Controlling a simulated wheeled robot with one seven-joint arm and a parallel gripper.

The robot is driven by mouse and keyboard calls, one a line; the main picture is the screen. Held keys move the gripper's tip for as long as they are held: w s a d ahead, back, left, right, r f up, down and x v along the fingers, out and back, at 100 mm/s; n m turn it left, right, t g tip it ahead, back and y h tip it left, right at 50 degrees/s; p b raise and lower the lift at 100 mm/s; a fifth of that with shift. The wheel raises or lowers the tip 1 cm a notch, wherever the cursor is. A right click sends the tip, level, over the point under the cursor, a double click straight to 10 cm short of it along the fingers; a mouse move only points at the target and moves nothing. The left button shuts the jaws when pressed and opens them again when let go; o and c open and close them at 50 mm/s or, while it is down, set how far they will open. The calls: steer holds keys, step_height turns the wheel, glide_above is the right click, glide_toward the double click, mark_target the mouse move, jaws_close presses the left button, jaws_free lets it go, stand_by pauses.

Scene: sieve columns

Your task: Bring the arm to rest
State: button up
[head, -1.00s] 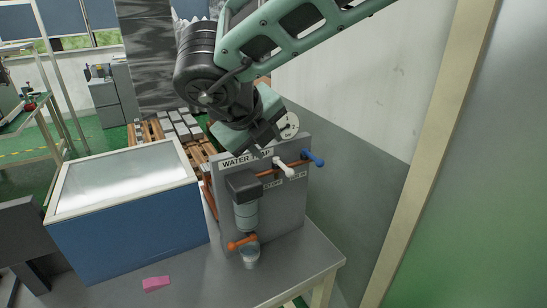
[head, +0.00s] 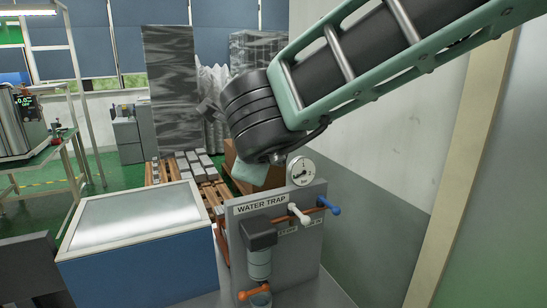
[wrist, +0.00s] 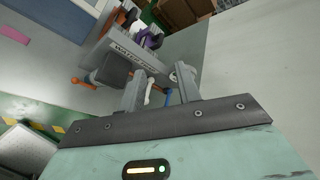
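My arm reaches in from the upper right in the head view. Its black joint (head: 255,115) is above and behind the water trap panel (head: 280,245), and my gripper is mostly hidden there. In the wrist view my gripper (wrist: 160,82) has its two grey fingers apart, with nothing held between them. The panel shows beyond the fingers in the wrist view (wrist: 122,48), clear of them. It carries a white handle (head: 299,214), a blue handle (head: 329,206), an orange handle (head: 254,292) and a round gauge (head: 302,171).
A blue box with a pale lid (head: 140,220) stands left of the panel on the grey bench. Pallets with grey blocks (head: 190,167) lie behind. A wall (head: 385,170) rises close on the right.

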steer(key=s+a+f+n+g+y, duration=0.1)
steer(key=s+f+n+g+y, duration=0.15)
steer(key=s+n, duration=0.45)
steer(key=s+f+n+g+y, duration=0.2)
steer(key=s+f+n+y, duration=0.15)
steer(key=n, duration=0.65)
steer(key=s+d+f+n+g+h, duration=0.3)
steer(key=s+d+n, duration=0.3)
steer(key=s+d, duration=0.2)
steer(key=s+d+f+n+g+h, duration=0.3)
steer(key=s+d+f+n+g, duration=0.1)
steer(key=s+d, duration=0.4)
step_height(320, 180, down, 2)
steer(key=shift+d+f+n+h, duration=0.1)
steer(key=shift+d+n+h, duration=0.2)
steer(key=shift+d+n, duration=0.65)
steer(key=shift+s, duration=0.1)
